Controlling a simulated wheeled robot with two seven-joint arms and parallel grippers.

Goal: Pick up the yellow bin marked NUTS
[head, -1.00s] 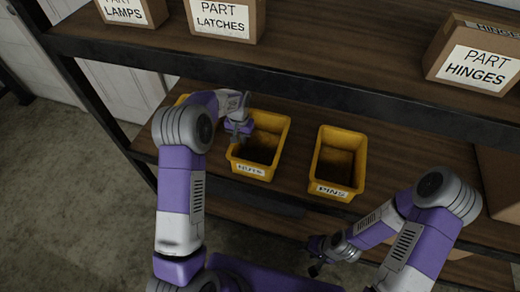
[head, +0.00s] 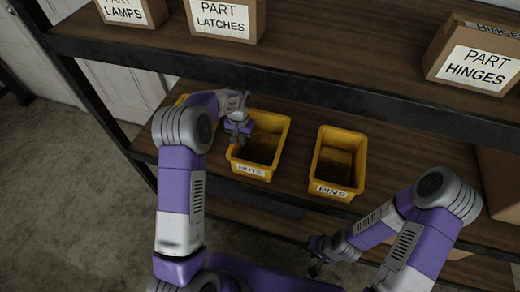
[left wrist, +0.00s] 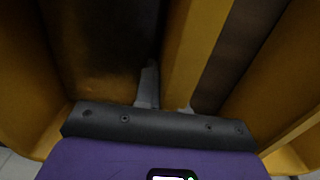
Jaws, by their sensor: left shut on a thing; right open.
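The yellow bin marked NUTS (head: 252,170) stands on the lower shelf, its white label facing me. My left gripper (head: 238,138) is at its left side, shut on the bin's left wall; in the left wrist view a yellow wall (left wrist: 195,45) runs between the fingers (left wrist: 168,95). The bin looks upright, and part of its left rim is hidden by the gripper. My right gripper (head: 316,268) is open and empty, low in front of the shelf, away from the bins.
A yellow bin marked PINS (head: 335,190) stands to the right, with a gap between. Another yellow piece (head: 182,99) shows behind my left arm. The upper shelf's dark edge (head: 270,88) overhangs behind, carrying boxes marked LATCHES (head: 222,18) and HINGES (head: 475,68).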

